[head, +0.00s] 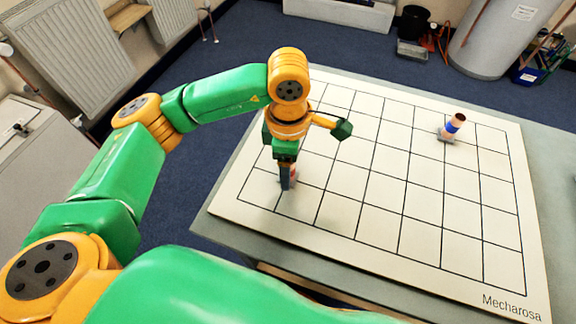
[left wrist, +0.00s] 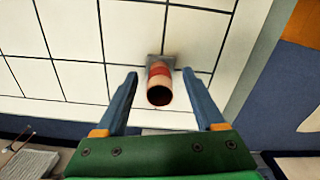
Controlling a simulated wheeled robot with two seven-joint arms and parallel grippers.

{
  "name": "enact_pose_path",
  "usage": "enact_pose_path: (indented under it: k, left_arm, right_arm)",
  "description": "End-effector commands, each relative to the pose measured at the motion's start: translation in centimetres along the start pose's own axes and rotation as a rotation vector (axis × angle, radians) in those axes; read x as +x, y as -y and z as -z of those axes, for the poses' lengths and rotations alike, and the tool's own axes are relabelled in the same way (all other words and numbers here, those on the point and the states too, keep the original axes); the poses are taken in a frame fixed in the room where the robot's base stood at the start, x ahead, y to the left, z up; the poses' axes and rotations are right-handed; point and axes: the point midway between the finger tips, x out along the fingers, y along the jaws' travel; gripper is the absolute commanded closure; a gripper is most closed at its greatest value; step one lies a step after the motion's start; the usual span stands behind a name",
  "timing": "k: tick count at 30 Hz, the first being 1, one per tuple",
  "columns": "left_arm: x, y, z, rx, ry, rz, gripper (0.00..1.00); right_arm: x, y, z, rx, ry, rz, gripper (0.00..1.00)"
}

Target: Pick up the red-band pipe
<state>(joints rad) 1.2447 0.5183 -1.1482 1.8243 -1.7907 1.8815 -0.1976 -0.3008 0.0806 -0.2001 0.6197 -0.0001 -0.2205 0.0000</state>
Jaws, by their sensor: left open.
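The red-band pipe (left wrist: 159,87) is a short copper tube with a red band. In the left wrist view it stands on a grey base (left wrist: 153,62) on the white gridded board, its open end facing the camera. My left gripper (left wrist: 158,76) is open, with one finger on each side of the pipe and visible gaps between. In the head view, my left gripper (head: 287,187) points down at the board's near left part and hides most of the pipe; a sliver of the red band (head: 294,172) shows beside the fingers. My right gripper is not in view.
A blue-band pipe (head: 454,125) stands tilted on a small grey base at the far right of the gridded board (head: 380,224). The board lies on a grey table (head: 224,229). The squares between the two pipes are clear.

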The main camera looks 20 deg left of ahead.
Motion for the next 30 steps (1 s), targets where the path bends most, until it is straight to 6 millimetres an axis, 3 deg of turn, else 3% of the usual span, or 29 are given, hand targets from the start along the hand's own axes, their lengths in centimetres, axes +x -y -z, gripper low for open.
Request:
enact_pose_path:
  k: [8, 11, 16, 17, 26, 30]
  left_arm:
    - [1.1, 0.0, 0.0, 0.0, 0.001, -0.001, 0.29]
    - [1.1, 0.0, 0.0, 0.0, 0.001, -0.001, 0.51]
    - [1.0, 0.0, 0.0, 0.0, 0.0, -0.001, 0.97]
    - [1.0, 0.0, 0.0, 0.0, 0.0, -0.001, 1.0]
    - [1.0, 0.0, 0.0, 0.0, 0.001, -0.001, 1.0]
    - [-0.1, -0.1, 0.0, 0.0, 0.002, -0.003, 1.0]
  right_arm:
    - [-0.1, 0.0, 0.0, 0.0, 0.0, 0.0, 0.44]
    - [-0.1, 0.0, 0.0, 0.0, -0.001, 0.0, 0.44]
    - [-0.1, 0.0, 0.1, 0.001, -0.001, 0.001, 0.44]
    - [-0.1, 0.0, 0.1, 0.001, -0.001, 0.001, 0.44]
    - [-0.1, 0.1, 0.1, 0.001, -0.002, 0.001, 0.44]
    - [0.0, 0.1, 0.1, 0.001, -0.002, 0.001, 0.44]
